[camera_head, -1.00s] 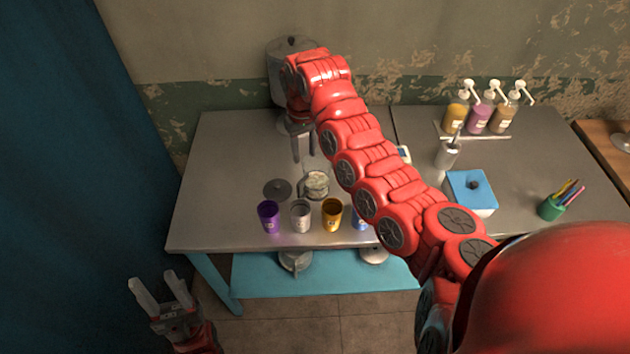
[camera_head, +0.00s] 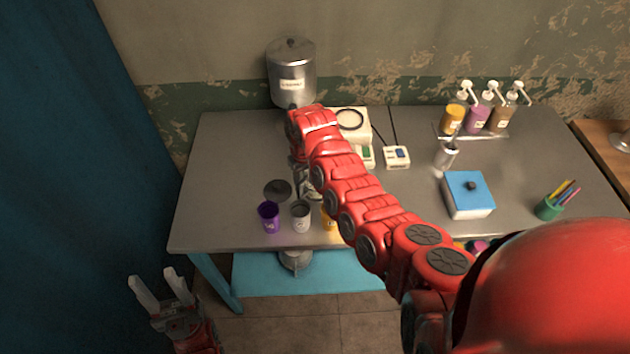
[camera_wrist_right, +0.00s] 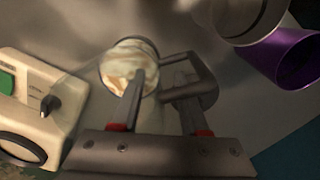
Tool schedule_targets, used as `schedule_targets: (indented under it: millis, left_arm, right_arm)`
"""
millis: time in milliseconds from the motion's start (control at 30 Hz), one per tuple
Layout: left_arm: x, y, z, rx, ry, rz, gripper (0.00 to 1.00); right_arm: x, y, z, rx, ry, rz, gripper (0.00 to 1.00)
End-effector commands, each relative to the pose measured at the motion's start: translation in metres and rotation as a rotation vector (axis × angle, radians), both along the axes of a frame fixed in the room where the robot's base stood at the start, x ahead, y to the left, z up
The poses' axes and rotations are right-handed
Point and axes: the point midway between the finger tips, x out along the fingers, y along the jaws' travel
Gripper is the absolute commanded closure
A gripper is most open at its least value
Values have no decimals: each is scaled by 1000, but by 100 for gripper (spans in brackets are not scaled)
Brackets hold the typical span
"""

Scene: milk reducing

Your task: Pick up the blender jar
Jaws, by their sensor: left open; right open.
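The blender jar (camera_wrist_right: 125,62) is clear, with pale creamy contents, and stands on the table. In the right wrist view it lies just beyond my left-hand fingertip, with its grey squared handle (camera_wrist_right: 203,72) to the right. In the head view my right arm mostly hides the jar. My right gripper (camera_wrist_right: 160,78) is open; its fingers point down at the jar and handle, one finger overlapping each in the picture. I cannot tell whether they touch. My left gripper (camera_head: 160,290) is open and empty, low at the left, off the table.
A purple cup (camera_head: 268,217) and a grey cup (camera_head: 300,215) stand near the front edge. A dark round lid (camera_head: 277,190) lies behind them. A cream appliance (camera_head: 350,122) stands behind my right arm. A metal canister (camera_head: 291,75) is at the back. A blue-lidded box (camera_head: 468,195) stands right.

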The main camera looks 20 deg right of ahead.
Motion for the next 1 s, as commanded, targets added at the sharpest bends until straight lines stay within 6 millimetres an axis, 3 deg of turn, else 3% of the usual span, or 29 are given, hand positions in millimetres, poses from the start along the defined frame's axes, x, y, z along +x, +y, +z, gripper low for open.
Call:
schedule_targets:
  millis: [267, 533, 1000]
  left_arm:
    - [0, 0, 2, 0, 0, 0, 50]
    - [0, 0, 2, 0, 0, 0, 50]
    - [0, 0, 2, 0, 0, 0, 50]
  right_arm:
    - [0, 0, -7, 1, 0, -1, 56]
    - [0, 0, -7, 1, 0, 0, 100]
    - [-1, 1, -8, 4, 3, 0, 100]
